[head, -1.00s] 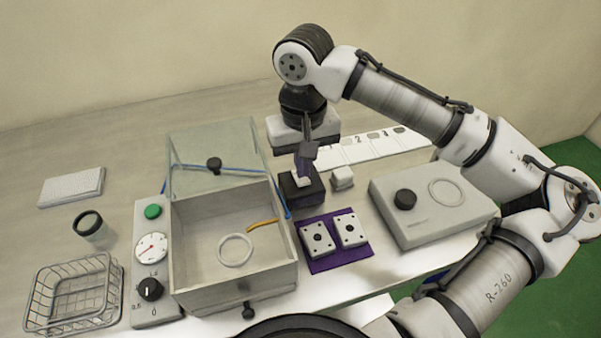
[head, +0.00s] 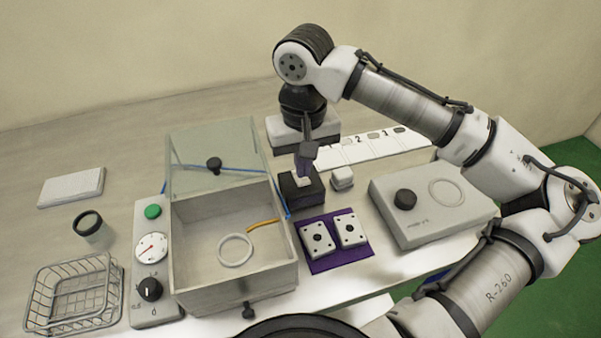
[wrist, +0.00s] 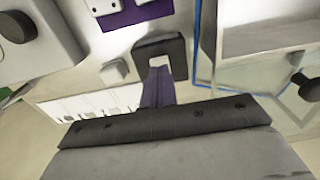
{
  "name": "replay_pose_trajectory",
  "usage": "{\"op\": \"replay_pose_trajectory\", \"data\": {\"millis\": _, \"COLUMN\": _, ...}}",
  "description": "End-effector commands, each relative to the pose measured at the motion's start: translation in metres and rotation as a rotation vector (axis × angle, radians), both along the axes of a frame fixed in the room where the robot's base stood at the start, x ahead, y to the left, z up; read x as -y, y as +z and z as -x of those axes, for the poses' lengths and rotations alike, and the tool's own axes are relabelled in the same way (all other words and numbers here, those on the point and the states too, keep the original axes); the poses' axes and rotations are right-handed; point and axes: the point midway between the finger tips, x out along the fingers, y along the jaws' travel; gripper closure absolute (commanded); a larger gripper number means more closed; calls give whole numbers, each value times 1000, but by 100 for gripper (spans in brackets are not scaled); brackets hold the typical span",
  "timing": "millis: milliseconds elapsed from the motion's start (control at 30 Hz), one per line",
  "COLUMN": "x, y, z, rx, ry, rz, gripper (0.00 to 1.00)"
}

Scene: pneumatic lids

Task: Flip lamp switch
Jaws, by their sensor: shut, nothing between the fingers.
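A black box with a white rocker (head: 303,181) on top stands on the table just right of the clear-lidded case; it looks like the switch, but no lamp can be made out. My gripper (head: 304,172) points down over this box, its purple fingers shut and empty. In the wrist view the fingertips (wrist: 158,62) overlap the black box (wrist: 175,50) and partly cover its pale rocker. The tips are at or just above the rocker; I cannot tell whether they touch. Which way the rocker is tilted is unclear.
A small white block (head: 342,178) stands close to the right. A purple mat (head: 325,262) with two white plates lies in front. The open case (head: 178,270) with its raised clear lid (head: 215,150) is at left. A grey box with a black knob (head: 430,215) is at right.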

Motion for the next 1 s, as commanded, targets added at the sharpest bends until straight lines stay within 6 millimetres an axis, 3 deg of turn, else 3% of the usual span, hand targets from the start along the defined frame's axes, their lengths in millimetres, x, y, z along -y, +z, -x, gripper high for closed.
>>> {"op": "replay_pose_trajectory", "data": {"millis": 1000, "x": 0, "y": -13, "z": 0, "rx": -1, "ry": 0, "rz": 0, "gripper": 100}}
